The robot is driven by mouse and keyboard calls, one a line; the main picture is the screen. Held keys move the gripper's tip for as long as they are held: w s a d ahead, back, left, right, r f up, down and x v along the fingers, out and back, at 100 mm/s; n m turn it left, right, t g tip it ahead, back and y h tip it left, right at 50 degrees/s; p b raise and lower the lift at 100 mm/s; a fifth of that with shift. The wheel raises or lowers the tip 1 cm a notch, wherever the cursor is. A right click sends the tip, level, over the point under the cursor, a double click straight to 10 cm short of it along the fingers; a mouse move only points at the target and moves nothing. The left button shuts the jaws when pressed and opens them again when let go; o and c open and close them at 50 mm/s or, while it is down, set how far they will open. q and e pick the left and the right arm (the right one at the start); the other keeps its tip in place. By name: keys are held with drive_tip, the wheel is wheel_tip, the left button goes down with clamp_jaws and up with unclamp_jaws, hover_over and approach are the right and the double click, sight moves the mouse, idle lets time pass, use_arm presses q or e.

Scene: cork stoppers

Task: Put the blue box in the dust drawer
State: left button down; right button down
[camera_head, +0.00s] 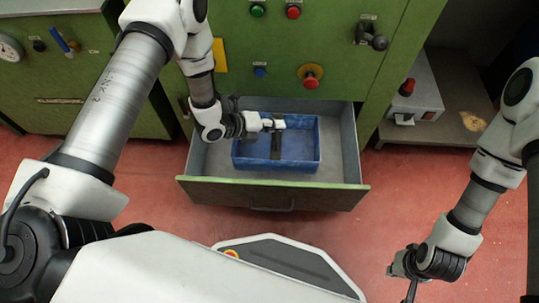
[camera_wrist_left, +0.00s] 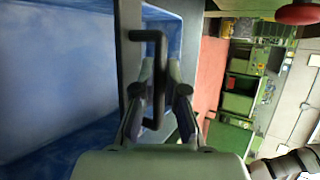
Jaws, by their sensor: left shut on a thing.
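The blue box (camera_head: 305,150) is within the outline of the open drawer (camera_head: 345,187), a grey-lined drawer with a green front. The box looks level and empty, with a dark bar across its middle. I cannot tell if it touches the drawer's floor. My left gripper (camera_head: 268,124) is shut on the box's dark handle (camera_wrist_left: 158,45). In the left wrist view the fingers (camera_wrist_left: 160,85) sit on both sides of that handle, with the blue box's inside (camera_wrist_left: 60,70) at left. My right gripper (camera_head: 405,278) hangs low at the right, and its fingers are too small to judge.
The green machine (camera_head: 345,80) rises behind the drawer, with a red button (camera_head: 310,78) just above it. A grey box with a red knob (camera_head: 420,100) stands on a shelf at right. Open red floor (camera_head: 380,225) lies right of the drawer.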

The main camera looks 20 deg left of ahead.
use_arm(q)
drive_tip(key=shift+s+d+r, duration=0.1)
drive_tip(key=shift+r, duration=0.15)
drive_tip(key=b, duration=0.4)
approach(288, 143)
drive_tip(key=x, duration=0.4)
drive_tip(key=shift+d+r, duration=0.1)
drive_tip(key=shift+r, duration=0.2)
drive_tip(key=shift+f, duration=0.35)
drive_tip(key=c, duration=1.2)
unclamp_jaws()
